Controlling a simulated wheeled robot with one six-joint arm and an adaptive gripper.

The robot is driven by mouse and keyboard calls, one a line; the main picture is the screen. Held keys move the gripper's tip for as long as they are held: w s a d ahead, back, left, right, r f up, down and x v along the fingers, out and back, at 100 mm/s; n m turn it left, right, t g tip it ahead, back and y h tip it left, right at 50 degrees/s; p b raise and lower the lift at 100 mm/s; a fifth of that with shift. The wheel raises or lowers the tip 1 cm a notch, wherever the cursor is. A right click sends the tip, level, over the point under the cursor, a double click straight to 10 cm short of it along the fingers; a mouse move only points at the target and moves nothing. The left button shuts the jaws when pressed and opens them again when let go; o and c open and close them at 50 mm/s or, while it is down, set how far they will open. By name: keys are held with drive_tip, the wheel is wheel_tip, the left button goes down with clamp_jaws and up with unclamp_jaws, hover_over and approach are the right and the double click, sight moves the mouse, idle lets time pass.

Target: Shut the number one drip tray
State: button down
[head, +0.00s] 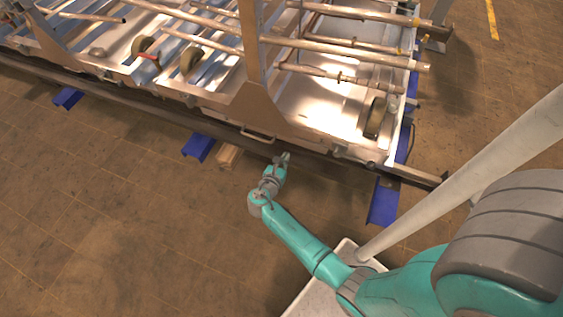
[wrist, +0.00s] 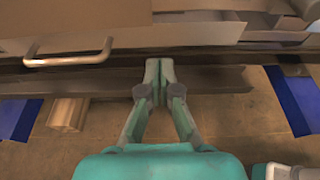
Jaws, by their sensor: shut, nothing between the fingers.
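The drip tray shows as a shallow metal tray front (head: 215,119) low on the long metal frame, with a bar handle (head: 257,134) on its face. No number can be read, so I cannot tell which tray it is. In the wrist view the handle (wrist: 68,55) is at the upper left, and a flat metal panel (wrist: 195,36) is ahead. My gripper (head: 284,157) is shut and empty, just in front of the frame's lower edge, to the right of the handle. In the wrist view its fingertips (wrist: 159,66) are together in front of the dark rail.
A dark rail (wrist: 220,80) runs along the frame's bottom. Blue supports (head: 198,147) (head: 383,202) and a wooden block (head: 229,156) stand beneath it. Pipes and wheels (head: 376,117) lie on the frame above. The brown floor (head: 120,220) at left is clear.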

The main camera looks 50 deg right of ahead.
sight(295, 138)
drive_tip(key=x, duration=0.5)
drive_tip(key=r+x, duration=0.1)
drive_tip(key=x, duration=0.2)
drive_tip(key=shift+d, duration=0.1)
drive_tip(key=shift+w+d+f, duration=0.1)
drive_tip(key=shift+w+d, duration=0.05)
drive_tip(key=shift+d, duration=0.25)
drive_tip(key=shift+w+d, duration=0.2)
drive_tip(key=shift+d, duration=0.35)
drive_tip(key=shift+w+d, duration=0.2)
drive_tip(key=shift+d, duration=0.4)
drive_tip(key=shift+a, duration=0.1)
